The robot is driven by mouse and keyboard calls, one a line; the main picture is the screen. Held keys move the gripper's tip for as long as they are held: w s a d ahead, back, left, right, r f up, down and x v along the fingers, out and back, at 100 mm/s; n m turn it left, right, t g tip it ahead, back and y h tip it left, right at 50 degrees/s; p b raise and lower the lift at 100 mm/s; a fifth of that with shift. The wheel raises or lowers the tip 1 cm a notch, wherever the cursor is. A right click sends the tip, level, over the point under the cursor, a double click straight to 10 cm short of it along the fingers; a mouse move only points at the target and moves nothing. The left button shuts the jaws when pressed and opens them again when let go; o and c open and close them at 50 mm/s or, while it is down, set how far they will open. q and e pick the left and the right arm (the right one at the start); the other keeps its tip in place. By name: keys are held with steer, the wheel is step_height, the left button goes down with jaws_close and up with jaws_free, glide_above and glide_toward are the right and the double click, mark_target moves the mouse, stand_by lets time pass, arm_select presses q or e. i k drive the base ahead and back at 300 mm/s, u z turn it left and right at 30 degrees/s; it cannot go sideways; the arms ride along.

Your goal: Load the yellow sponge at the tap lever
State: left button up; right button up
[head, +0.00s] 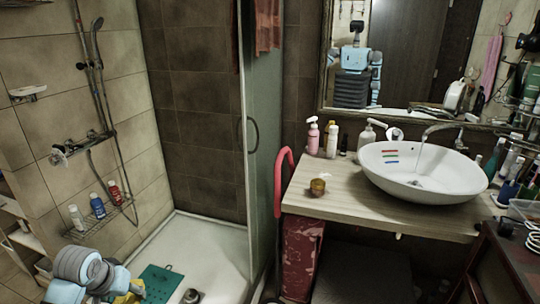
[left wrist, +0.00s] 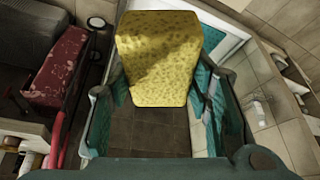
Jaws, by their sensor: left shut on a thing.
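The yellow sponge (left wrist: 157,60) is a porous block between the teal fingers of my left gripper (left wrist: 158,88), which is shut on it. In the head view the sponge (head: 127,298) shows only in part at the bottom left edge, and my left gripper (head: 135,288) is low over the shower area. The basin tap (head: 437,130) curves over the white basin (head: 425,181) at the right, with its lever (head: 460,143) beside the spout. The gripper and sponge are far from this tap. My right gripper is not in view.
A glass shower panel (head: 262,140) and a red curved handle (head: 281,180) stand between the shower and the wooden counter (head: 335,197). Pump bottles and a small amber jar (head: 318,186) stand on the counter. More bottles crowd the basin's right side. A wire rack (head: 100,216) holds bottles at left.

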mark_target(457, 145)
steer(key=u, duration=1.25)
steer(key=i, duration=1.35)
steer(key=z, duration=2.75)
